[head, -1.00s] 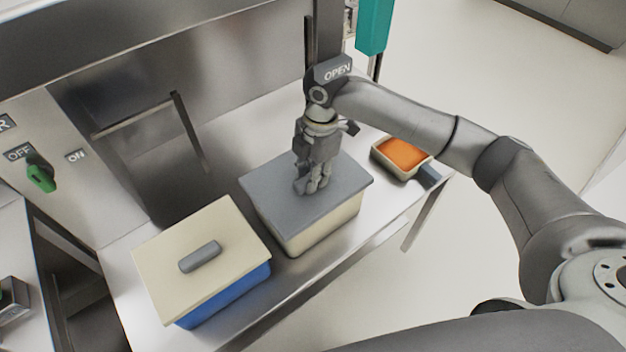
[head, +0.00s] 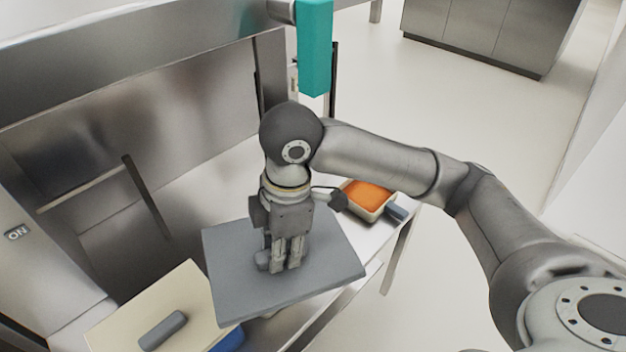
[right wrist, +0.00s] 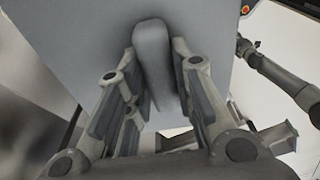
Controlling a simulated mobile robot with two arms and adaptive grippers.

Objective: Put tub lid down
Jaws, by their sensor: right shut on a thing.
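My right gripper (head: 282,260) is shut on the handle of a flat grey tub lid (head: 335,262). In the right wrist view, the fingers (right wrist: 157,88) sit on both sides of the grey handle (right wrist: 152,50), with the lid (right wrist: 60,40) behind it. The lid looks raised above the counter and a little tilted. It hides nearly all of the cream tub that stood under it. My left gripper is not in view.
A tub with a cream lid (head: 195,290) and grey handle stands at lower left, its blue side (head: 230,341) partly showing. An orange-filled pan (head: 368,195) is on the steel counter (head: 195,178) behind the lid at right. Some counter is bare behind the lid.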

